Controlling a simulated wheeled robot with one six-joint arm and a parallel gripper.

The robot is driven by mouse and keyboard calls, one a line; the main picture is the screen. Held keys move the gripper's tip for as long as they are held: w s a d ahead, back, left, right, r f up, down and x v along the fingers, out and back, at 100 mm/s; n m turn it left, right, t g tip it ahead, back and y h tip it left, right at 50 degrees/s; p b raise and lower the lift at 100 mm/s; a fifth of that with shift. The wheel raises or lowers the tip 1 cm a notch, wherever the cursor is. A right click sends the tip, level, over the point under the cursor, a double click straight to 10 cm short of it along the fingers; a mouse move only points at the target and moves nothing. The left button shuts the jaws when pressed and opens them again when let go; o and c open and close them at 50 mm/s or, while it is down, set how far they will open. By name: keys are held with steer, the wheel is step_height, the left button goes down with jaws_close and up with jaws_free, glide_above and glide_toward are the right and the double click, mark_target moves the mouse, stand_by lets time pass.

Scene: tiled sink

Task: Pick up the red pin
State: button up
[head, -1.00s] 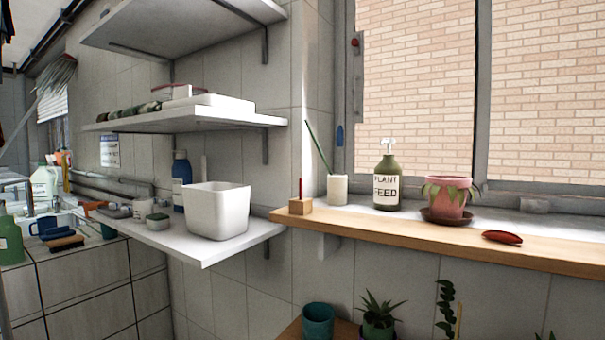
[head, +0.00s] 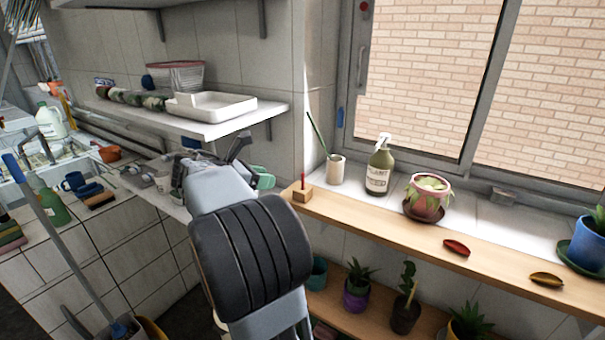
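The red pin (head: 303,179) stands upright in a small wooden block (head: 302,193) at the left end of the wooden window ledge. My arm rises from the bottom of the head view, and my gripper (head: 238,150) is at its far end, left of the pin and apart from it in the picture. The fingers are small and partly hidden by my arm, so whether they are open or shut is unclear. Nothing is seen touching the pin.
Right of the block stand a pale cup (head: 335,170) with a green stick, a plant feed bottle (head: 379,168) and a pink pot (head: 428,196). A red pod-like thing (head: 456,247) lies on the ledge (head: 385,229). A shelf (head: 215,122) with a white tray (head: 211,106) is above left.

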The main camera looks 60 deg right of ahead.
mark_target(303, 179)
steer(key=x, duration=0.6)
steer(key=p+x, duration=0.1)
steer(key=x, duration=0.6)
steer(key=shift+s+d+r, duration=0.15)
steer(key=shift+s+d, duration=0.05)
steer(key=shift+c, duration=0.3)
jaws_close()
